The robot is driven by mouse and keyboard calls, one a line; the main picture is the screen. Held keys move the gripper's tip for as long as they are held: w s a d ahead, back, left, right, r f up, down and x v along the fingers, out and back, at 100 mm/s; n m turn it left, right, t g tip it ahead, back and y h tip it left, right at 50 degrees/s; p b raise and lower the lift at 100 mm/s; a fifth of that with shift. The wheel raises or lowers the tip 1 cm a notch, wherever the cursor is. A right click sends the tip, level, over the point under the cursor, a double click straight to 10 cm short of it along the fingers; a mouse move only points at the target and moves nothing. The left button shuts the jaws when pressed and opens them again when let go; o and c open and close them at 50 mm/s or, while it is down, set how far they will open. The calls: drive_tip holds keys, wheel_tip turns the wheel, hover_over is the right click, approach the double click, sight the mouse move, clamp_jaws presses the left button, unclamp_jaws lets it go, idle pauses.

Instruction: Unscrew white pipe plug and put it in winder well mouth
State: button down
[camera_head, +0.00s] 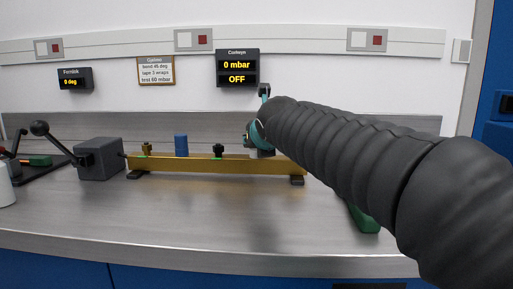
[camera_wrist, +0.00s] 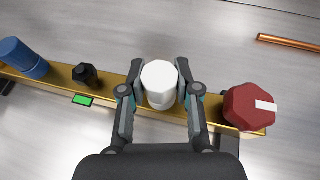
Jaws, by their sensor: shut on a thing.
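The white pipe plug (camera_wrist: 160,79) is in the middle of the wrist view, over the brass-coloured rail (camera_wrist: 112,84). My gripper (camera_wrist: 160,90) is shut on it, with one finger on each side. In the head view my gripper (camera_head: 256,137) is at the right part of the rail, partly hidden by my own arm. The plug's lower end is hidden, so I cannot tell whether it is still threaded in. I cannot make out which thing is the winder well mouth.
A red knob with a white stripe (camera_wrist: 250,106) stands close right of my gripper. A black fitting (camera_wrist: 85,75) and blue cylinder (camera_wrist: 24,57) stand left. A copper rod (camera_wrist: 288,42) lies behind.

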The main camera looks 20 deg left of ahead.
drive_tip(key=shift+f+n+y, duration=0.1)
drive_tip(key=shift+n+y, duration=0.2)
drive_tip(key=shift+y, duration=0.1)
drive_tip(key=shift+c, duration=2.1)
unclamp_jaws()
drive_tip(key=shift+r, duration=1.85)
drive_tip(key=shift+a+h, duration=0.1)
drive_tip(key=shift+h, duration=0.2)
